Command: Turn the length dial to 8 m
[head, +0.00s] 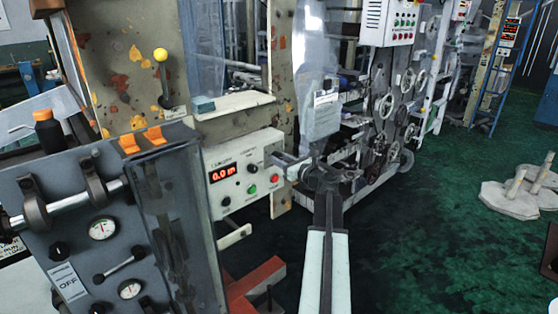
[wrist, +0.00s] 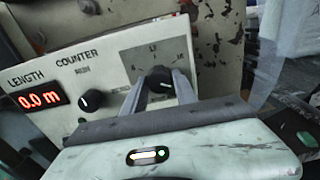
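The length counter panel (head: 236,205) is a pale box at mid left in the head view, and its face (wrist: 115,68) fills the middle of the wrist view. Its red display (wrist: 40,100) reads 0.0 m. A dark dial (wrist: 160,80) with printed scale marks sits at upper centre in the wrist view. My gripper (wrist: 160,84) has one finger on each side of this dial, close to its sides. I cannot tell whether the fingers press on it. In the head view my gripper (head: 281,160) is at the panel's upper right and covers the dial.
A smaller black knob (wrist: 90,100) is left of the dial. A green button (head: 275,178) and a red button (head: 274,190) are below my gripper. A grey console (head: 75,215) stands at left. Open green floor (head: 440,230) lies to the right.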

